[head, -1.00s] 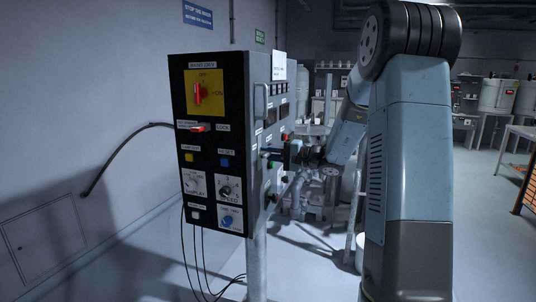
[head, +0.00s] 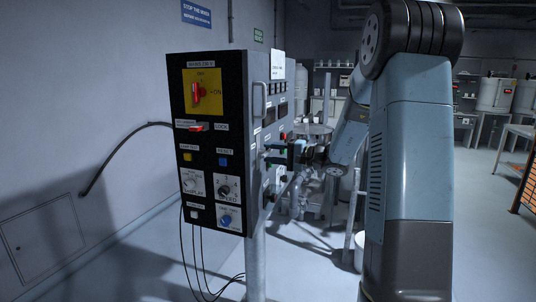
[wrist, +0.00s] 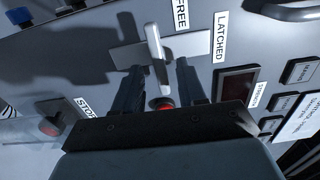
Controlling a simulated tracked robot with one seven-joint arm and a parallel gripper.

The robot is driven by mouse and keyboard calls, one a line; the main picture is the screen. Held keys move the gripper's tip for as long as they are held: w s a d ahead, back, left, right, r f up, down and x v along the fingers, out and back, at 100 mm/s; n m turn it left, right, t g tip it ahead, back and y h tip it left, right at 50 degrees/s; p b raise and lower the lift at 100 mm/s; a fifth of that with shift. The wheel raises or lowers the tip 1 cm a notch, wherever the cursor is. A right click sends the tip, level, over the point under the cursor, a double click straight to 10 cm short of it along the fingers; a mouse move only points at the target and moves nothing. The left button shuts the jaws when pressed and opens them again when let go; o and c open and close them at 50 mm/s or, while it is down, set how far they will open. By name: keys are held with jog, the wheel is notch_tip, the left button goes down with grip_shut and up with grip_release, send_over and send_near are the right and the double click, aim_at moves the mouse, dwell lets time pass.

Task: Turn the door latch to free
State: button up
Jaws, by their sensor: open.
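The door latch lever (wrist: 158,62) is a pale, slim bar on a grey plate (wrist: 127,54) in the wrist view. The labels FREE (wrist: 181,14) and LATCHED (wrist: 220,36) are beside it; which one it points to I cannot tell for sure. My gripper (wrist: 157,78) is open, with one dark finger on each side of the lever's near end. Gaps show on both sides; I see no clear contact. In the head view my gripper (head: 273,153) is at the right-hand face of the control box (head: 258,190), and the lever is not distinguishable there.
A red button (wrist: 163,103) shows just past the gripper body. Another red button (wrist: 49,126) is by a STOP label. A dark display (wrist: 235,85) is right of the fingers. A curved handle (wrist: 283,10) sits top right. The floor left of the box is clear.

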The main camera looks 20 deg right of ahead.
jog(key=v, duration=1.2)
jog(key=s+a+n+g+h, duration=0.4)
jog(key=s+a+g, duration=0.4)
jog(key=s+a, duration=0.6)
jog(key=s+d+r+n+t+h, duration=0.1)
jog(key=s+d+n+t+h, duration=0.1)
jog(key=s+h, duration=0.8)
jog(key=s+n+t, duration=0.1)
jog(key=s, duration=0.5)
jog(key=shift+s+d+h, duration=0.2)
jog(key=shift+d+h, duration=0.05)
jog(key=shift+h, duration=0.05)
jog(key=shift+r, duration=0.1)
